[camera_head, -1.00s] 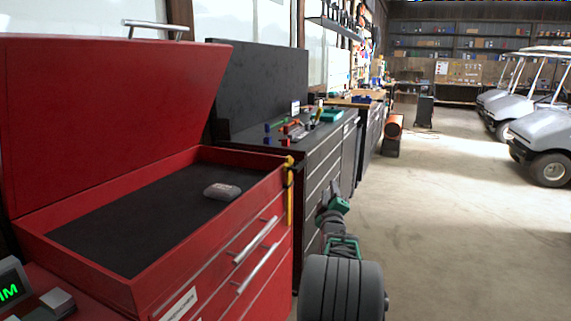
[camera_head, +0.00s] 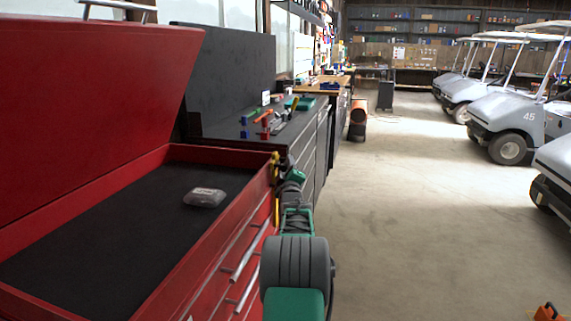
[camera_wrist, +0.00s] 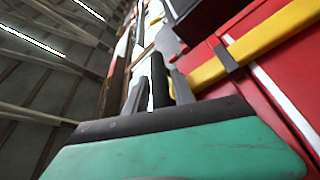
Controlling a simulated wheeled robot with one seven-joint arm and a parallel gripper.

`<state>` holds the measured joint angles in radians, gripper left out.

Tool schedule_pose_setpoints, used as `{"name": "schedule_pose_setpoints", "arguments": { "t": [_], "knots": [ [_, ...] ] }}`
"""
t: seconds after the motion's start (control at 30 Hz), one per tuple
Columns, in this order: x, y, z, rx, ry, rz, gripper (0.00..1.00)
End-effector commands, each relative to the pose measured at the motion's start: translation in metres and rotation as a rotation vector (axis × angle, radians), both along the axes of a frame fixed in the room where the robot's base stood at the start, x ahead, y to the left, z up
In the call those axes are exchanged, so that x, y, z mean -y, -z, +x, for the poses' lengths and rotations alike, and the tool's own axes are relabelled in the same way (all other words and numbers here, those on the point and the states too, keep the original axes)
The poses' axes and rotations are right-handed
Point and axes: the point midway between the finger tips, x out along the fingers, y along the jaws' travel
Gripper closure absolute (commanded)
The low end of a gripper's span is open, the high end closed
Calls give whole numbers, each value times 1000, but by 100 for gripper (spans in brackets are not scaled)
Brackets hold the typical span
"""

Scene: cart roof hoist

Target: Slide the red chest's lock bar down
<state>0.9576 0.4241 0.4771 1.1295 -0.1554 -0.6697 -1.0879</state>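The red chest (camera_head: 230,232) stands at the left with its lid raised. Its yellow lock bar (camera_head: 276,205) stands upright at the front right corner; in the wrist view the bar (camera_wrist: 270,35) runs across the red face through a dark bracket (camera_wrist: 227,58). My gripper (camera_head: 288,176) is beside the upper part of the bar. In the wrist view its two grey fingers (camera_wrist: 158,92) are apart, with a dark upright piece between them. Whether they touch that piece is not clear. The bar's end is partly hidden by the right finger.
A grey rounded object (camera_head: 204,197) lies in the chest's dark tray. A dark workbench (camera_head: 300,140) with tools adjoins the chest. White carts (camera_head: 505,120) are parked at the right. An orange object (camera_head: 548,312) is on the floor at bottom right. The middle floor is clear.

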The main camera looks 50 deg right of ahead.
Motion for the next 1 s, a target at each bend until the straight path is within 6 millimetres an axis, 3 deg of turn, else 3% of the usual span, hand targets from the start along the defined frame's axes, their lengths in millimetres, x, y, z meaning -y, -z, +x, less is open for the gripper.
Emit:
{"name": "schedule_pose_setpoints", "arguments": {
  "t": [0.37,0.73,1.0],
  "knots": [
    [9,-3,9,0,0,0,70],
    [9,-3,9,0,0,0,99],
    [9,-3,9,0,0,0,100]
  ]
}}
